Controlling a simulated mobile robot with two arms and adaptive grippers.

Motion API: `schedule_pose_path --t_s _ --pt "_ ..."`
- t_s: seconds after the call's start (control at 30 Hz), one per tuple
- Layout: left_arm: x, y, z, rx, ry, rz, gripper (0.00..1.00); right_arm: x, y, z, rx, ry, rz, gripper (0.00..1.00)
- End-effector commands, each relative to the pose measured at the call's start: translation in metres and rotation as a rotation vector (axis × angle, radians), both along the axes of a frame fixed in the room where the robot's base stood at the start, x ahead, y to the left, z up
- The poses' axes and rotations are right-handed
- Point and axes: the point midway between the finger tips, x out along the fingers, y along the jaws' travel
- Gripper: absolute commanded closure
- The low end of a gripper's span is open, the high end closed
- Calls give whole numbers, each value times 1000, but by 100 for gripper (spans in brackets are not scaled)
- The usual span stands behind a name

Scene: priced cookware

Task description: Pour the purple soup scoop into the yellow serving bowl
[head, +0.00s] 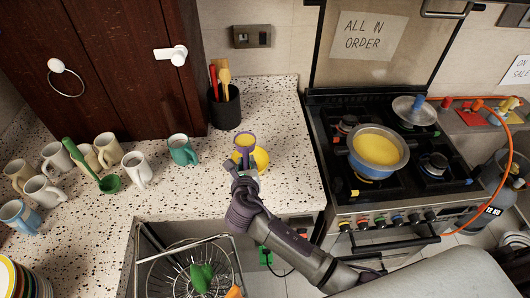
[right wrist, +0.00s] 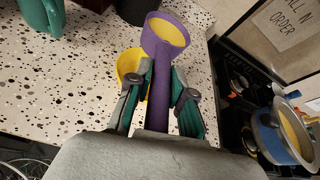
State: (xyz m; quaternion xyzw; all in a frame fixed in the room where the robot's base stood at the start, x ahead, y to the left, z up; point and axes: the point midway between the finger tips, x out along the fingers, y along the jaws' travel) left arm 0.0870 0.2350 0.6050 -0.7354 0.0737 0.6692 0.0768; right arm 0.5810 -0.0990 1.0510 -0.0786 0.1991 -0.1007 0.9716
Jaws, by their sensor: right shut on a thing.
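My right gripper (head: 243,178) is shut on the handle of the purple soup scoop (head: 245,141). In the right wrist view the scoop (right wrist: 157,98) rises from between the fingers (right wrist: 160,90), and its cup holds yellow soup (right wrist: 168,31). The yellow serving bowl (head: 262,158) stands on the speckled counter, partly hidden behind the scoop and gripper. In the right wrist view the bowl (right wrist: 130,64) shows left of the scoop's handle, partly behind the fingers. The scoop appears above the bowl's left side; its exact height is unclear. My left gripper is not in view.
A pot of yellow soup (head: 378,148) stands on the stove at right. A black utensil holder (head: 224,108) is behind the bowl. A teal mug (head: 182,150), several pale mugs and a green ladle (head: 108,184) are at left. A wire dish rack (head: 190,268) is in front.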

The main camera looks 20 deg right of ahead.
Motion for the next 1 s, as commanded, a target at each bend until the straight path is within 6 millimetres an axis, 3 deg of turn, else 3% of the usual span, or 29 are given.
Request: schedule_pose_path --t_s 0.1,0.27,0.43,0.5,0.7,0.97,1.0 --pt "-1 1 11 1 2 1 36 2 15 1 -1 3 8 100" --pt "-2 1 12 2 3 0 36 2 21 -7 53 -6 13 100" --pt "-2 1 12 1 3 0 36 0 20 -21 290 -48 12 100" --pt "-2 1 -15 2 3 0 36 1 20 -36 385 -72 12 100" --pt "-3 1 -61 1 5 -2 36 0 14 -34 730 -140 12 100" --pt "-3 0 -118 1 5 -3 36 -1 5 -37 1088 -211 14 100" --pt "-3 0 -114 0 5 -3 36 -2 2 -34 1149 -220 13 100"
